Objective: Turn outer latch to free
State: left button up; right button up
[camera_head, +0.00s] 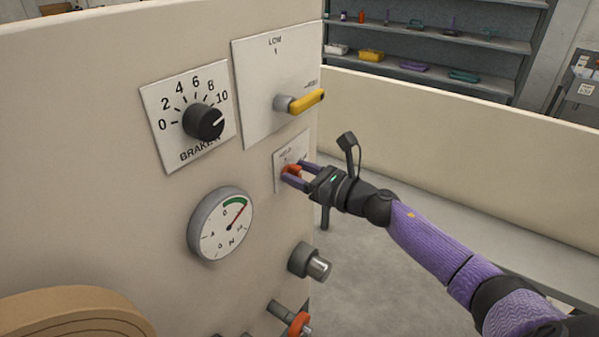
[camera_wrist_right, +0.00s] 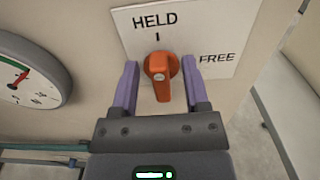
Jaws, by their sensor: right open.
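The outer latch is an orange knob (camera_wrist_right: 161,70) on a white plate (camera_wrist_right: 218,30) marked HELD at the top and FREE at the right. Its narrow handle points down in the wrist view, toward my gripper, with its round end by the HELD mark. In the head view the orange latch (camera_head: 291,171) is partly hidden by my fingers. My right gripper (camera_wrist_right: 160,88) is open, with one purple finger on each side of the handle and a gap visible on both sides. In the head view my right gripper (camera_head: 297,173) reaches the panel from the right. My left gripper is not in view.
Above the latch is a yellow lever (camera_head: 308,101) on a plate marked LOW. A black brake dial (camera_head: 204,122) and a round gauge (camera_head: 221,226) are to the left. A metal knob (camera_head: 310,263) sticks out below. Open floor lies right of the panel.

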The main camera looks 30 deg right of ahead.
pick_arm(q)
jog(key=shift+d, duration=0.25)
pick_arm(e)
grip_shut()
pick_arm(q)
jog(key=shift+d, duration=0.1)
